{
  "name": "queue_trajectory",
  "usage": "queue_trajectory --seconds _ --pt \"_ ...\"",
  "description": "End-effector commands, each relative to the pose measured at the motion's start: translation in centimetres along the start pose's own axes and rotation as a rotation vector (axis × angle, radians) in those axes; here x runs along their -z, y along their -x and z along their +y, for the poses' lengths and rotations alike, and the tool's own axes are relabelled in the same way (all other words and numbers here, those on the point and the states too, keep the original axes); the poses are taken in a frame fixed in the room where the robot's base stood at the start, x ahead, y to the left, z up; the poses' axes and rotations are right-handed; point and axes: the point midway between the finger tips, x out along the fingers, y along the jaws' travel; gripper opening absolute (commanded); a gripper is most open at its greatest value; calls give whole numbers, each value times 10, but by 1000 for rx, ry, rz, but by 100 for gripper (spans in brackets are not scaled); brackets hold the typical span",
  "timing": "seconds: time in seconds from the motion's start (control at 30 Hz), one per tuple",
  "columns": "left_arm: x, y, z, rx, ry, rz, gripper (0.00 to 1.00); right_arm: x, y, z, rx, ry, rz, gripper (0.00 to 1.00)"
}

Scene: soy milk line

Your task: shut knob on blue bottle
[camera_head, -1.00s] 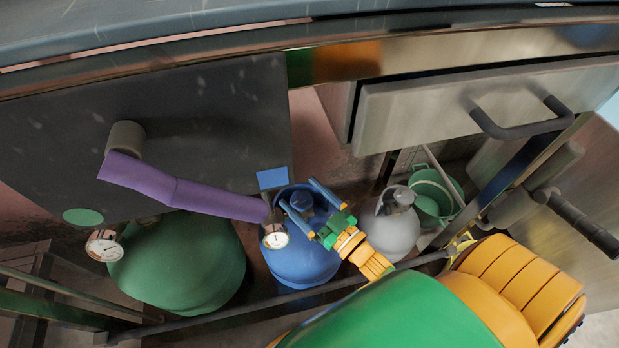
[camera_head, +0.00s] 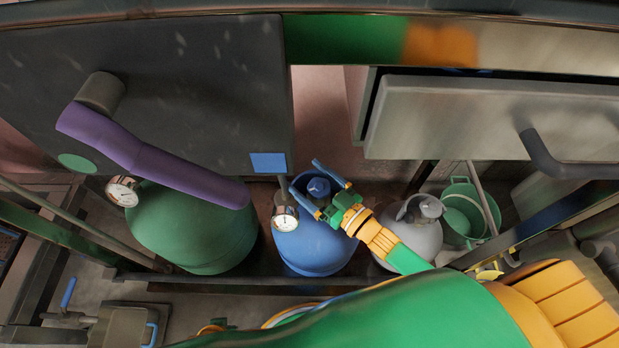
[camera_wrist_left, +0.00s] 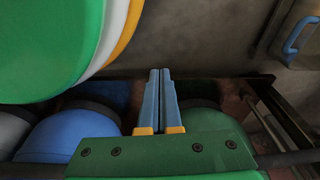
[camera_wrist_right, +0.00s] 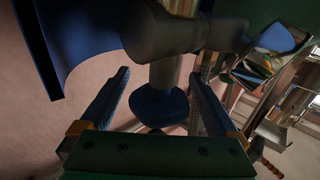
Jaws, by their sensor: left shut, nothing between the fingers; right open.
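The blue bottle (camera_head: 312,252) stands in the row under the counter, with a round gauge (camera_head: 285,219) on its left. Its blue knob (camera_head: 319,187) is on top. My right gripper (camera_head: 303,175) is open, with one finger on each side of the knob. In the right wrist view the knob (camera_wrist_right: 158,105) shows between the spread fingers, below a grey pipe fitting; contact cannot be told.
The green bottle (camera_head: 195,235) stands left of the blue one, a grey bottle (camera_head: 410,235) right of it, and green buckets (camera_head: 468,212) further right. A rail (camera_head: 200,281) runs in front.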

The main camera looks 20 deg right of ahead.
Motion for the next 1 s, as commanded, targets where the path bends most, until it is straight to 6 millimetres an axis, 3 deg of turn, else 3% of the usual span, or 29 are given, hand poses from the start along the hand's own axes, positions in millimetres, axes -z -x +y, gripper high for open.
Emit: queue_trajectory --seconds 0.03,0.3,0.37,0.47,0.8,1.0 --pt "0 0 0 0 0 0 0 0 0 0 0 0 0 96" --pt "0 0 0 1 1 0 0 0 0 0 -1 0 0 23" --pt "0 0 0 1 1 0 0 0 0 0 -1 0 0 11" --pt "1 3 -1 1 1 3 0 2 0 0 -23 -4 3 11" --pt "-12 2 -8 13 -2 -4 0 1 2 10 -355 -8 4 11" --pt "-13 2 -8 14 -2 -4 0 0 3 12 -414 -1 1 11"
